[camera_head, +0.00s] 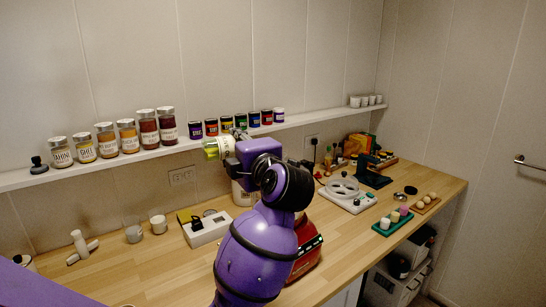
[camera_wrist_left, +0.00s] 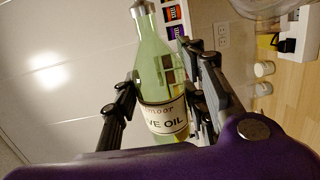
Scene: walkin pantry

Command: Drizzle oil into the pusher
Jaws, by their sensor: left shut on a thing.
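A green glass bottle with a pale label reading "VE OIL" (camera_wrist_left: 165,115) is between the fingers of my left gripper (camera_wrist_left: 160,100) in the left wrist view. The fingers are shut on its labelled lower body. In the head view the bottle (camera_head: 211,148) shows beside my left gripper (camera_head: 229,145), tipped well over on its side, just below the shelf's front edge. Its far end is partly hidden. I cannot pick out the pusher for certain; a red machine (camera_head: 309,249) stands on the counter, partly hidden by my left arm. My right gripper is not in view.
The shelf (camera_head: 180,148) holds several jars (camera_head: 148,131) and coloured tins. The counter's front left is mostly clear.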

